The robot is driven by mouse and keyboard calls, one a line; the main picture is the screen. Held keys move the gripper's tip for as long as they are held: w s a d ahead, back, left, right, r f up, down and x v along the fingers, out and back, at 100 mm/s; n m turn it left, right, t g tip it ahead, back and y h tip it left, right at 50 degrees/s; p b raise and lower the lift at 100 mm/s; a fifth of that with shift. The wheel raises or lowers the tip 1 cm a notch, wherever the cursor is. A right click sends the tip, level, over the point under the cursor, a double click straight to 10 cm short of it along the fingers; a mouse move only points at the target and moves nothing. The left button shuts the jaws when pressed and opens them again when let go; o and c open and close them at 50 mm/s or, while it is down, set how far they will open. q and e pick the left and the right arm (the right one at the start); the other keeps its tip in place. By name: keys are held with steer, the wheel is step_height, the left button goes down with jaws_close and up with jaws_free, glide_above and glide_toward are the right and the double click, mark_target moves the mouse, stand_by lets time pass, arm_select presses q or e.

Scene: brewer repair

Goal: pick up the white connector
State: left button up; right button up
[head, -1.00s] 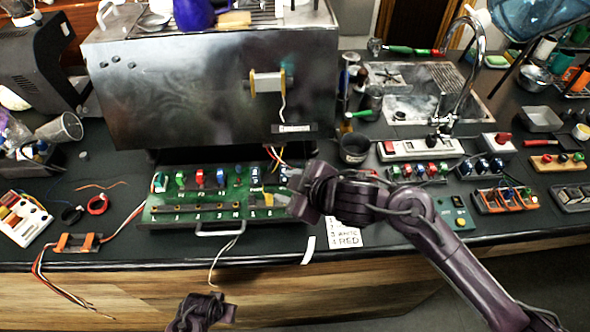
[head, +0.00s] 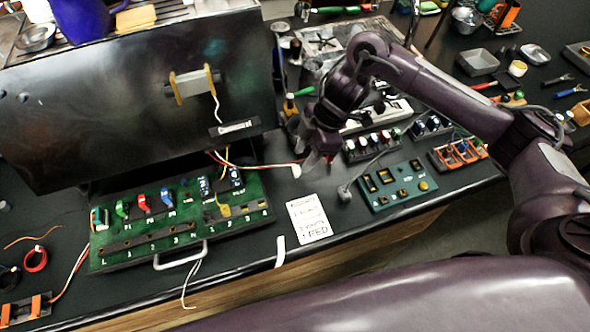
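The finger gap is too small and dark to read. My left gripper is out of view.
The steel brewer (head: 130,120) stands behind the board. A printed paper card (head: 309,220) lies in front of the gripper. A teal panel (head: 395,187) and a white power strip (head: 385,114) lie to the right. The counter's front edge is near.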

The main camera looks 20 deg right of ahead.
mark_target(298, 167)
steer(key=p+x, duration=0.1)
steer(key=x, duration=0.3)
steer(key=shift+f, duration=0.25)
jaws_close()
